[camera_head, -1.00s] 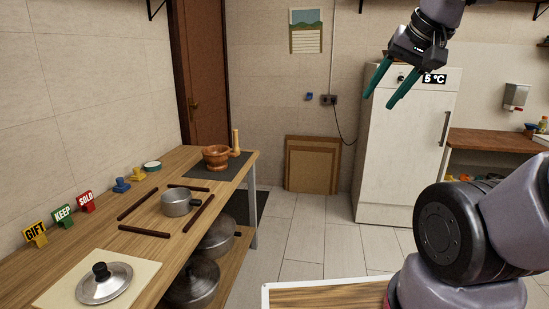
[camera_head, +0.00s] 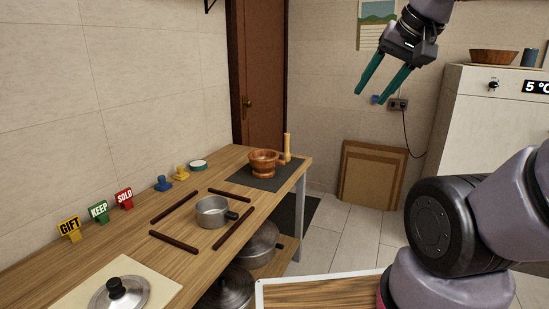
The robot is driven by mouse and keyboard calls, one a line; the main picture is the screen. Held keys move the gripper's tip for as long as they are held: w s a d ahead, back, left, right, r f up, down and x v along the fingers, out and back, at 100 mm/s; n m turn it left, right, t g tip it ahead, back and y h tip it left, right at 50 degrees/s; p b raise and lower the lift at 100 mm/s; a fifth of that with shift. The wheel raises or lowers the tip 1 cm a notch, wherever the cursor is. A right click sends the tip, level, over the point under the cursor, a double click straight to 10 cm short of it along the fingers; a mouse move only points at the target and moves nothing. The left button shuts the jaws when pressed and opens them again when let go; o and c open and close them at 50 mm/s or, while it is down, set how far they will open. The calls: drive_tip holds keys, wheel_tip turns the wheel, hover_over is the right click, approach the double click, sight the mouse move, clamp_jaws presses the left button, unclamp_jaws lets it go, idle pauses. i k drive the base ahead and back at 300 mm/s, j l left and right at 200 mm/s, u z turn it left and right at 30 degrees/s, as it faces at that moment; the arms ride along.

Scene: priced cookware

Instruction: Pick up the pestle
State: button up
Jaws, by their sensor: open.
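The pestle (camera_head: 287,147) is a pale wooden stick standing upright at the far right end of the counter. It is just right of a brown wooden mortar (camera_head: 263,163), on a dark mat (camera_head: 253,178). My gripper (camera_head: 372,97) is open and empty, its two teal fingers pointing down and left. In the picture it is up and to the right of the pestle, well apart from it.
On the wooden counter (camera_head: 205,258) are a steel pot (camera_head: 211,211) framed by dark bars, a lid (camera_head: 119,294), sign stands (camera_head: 98,211) and small stamps (camera_head: 163,183). More pots stand on the lower shelf. A white fridge (camera_head: 490,125) is at right. Floor shows between counter and fridge.

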sight(286, 156)
drive_tip(key=i+l+u, duration=0.1)
drive_tip(key=u, duration=0.3)
drive_tip(key=i+l+u, duration=0.1)
drive_tip(key=u, duration=0.3)
drive_tip(key=l+u, duration=0.2)
drive_tip(key=u, duration=0.15)
drive_tip(key=i+l+u, duration=0.25)
drive_tip(key=l, duration=0.4)
drive_tip(key=l+u, duration=0.25)
drive_tip(key=l, duration=0.35)
drive_tip(key=l+u, duration=0.25)
drive_tip(key=l, duration=1.45)
drive_tip(key=i+l, duration=0.1)
drive_tip(key=l, duration=0.9)
